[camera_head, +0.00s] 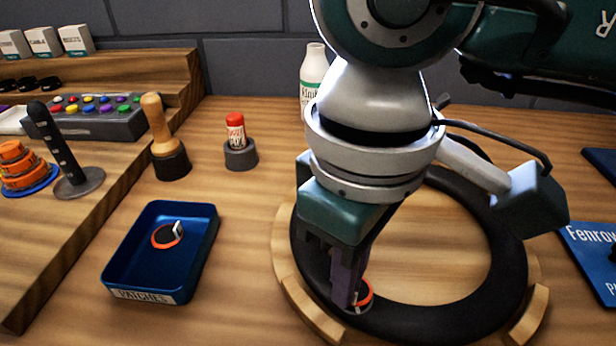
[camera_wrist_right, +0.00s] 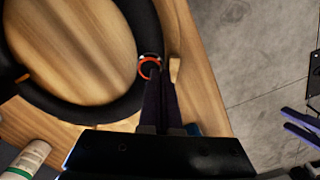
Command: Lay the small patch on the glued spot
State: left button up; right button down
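My right gripper (camera_head: 347,303) points down at the front-left part of the black inner tube (camera_head: 508,235). Its dark fingers are close together on a small orange-rimmed patch (camera_head: 366,292), at the tube's surface. The patch also shows at the fingertips in the right wrist view (camera_wrist_right: 149,68). The fingers hide part of it, and I cannot tell whether it touches the tube. A greyish rounded edge, perhaps the glued spot (camera_head: 358,311), shows just below the fingertips. My left gripper is not in view.
A blue tray (camera_head: 122,268) at left holds another orange-rimmed patch (camera_head: 167,236) with a white tab. A red-capped glue tube (camera_head: 236,130), a wooden-handled tool (camera_head: 158,125) and a white bottle (camera_head: 313,72) stand behind. Wooden cradle pieces (camera_head: 308,309) border the tube. A blue packet (camera_head: 590,255) lies right.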

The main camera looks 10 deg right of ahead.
jog(key=shift+f+b, duration=0.35)
jog(key=shift+b, duration=0.15)
jog(key=c, duration=1)
grip_release()
jog(key=shift+c, duration=0.2)
jog(key=shift+r, duration=0.1)
